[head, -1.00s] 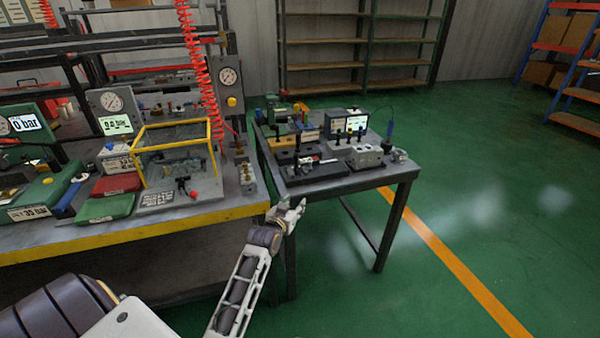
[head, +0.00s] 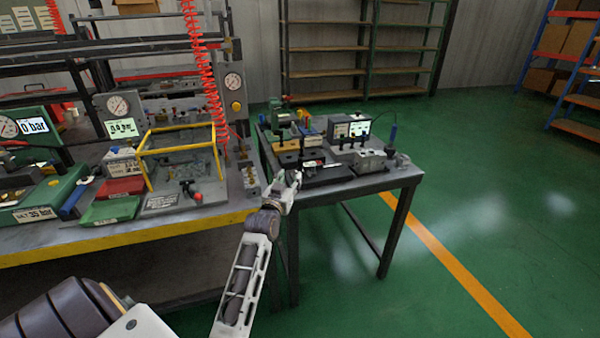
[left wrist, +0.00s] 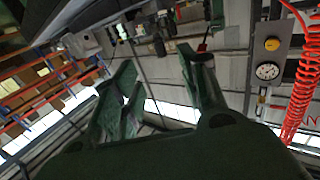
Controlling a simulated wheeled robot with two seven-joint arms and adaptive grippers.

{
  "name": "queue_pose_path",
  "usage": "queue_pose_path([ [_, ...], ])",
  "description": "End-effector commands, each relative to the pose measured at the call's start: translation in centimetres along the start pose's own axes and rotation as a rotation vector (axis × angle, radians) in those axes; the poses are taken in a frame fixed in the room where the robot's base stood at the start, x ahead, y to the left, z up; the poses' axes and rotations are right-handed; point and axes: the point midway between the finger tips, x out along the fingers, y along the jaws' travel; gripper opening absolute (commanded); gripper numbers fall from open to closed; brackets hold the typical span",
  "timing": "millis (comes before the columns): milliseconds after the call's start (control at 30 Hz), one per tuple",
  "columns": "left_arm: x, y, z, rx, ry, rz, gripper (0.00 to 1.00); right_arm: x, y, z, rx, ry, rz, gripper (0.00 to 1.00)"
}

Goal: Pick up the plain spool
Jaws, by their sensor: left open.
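My left gripper (head: 292,181) is over the near left edge of the small side table (head: 392,181). It is open, and nothing shows between its fingers in the left wrist view (left wrist: 160,60). A black base block (head: 327,176) lies on the table just beyond the gripper, with a small light-and-red part (head: 313,163) on it. A grey metal block (head: 368,160) is to its right. I cannot single out the plain spool among these small parts; the arm may cover some of them. My right gripper is not in view.
The long workbench (head: 150,228) with the yellow edge stands to the left. A coiled red hose (head: 196,70) hangs above it. The floor to the right is open.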

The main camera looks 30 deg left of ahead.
Motion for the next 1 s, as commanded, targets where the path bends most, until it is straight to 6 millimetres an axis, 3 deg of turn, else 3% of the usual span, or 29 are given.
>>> queue_pose_path([
  [800,6.7,0.0,-0.1,0.000,0.001,0.000,0.42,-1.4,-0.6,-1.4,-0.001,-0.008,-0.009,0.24],
  [1000,7.6,0.0,-0.1,0.000,0.001,0.000,0.42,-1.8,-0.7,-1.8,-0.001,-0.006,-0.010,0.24],
])
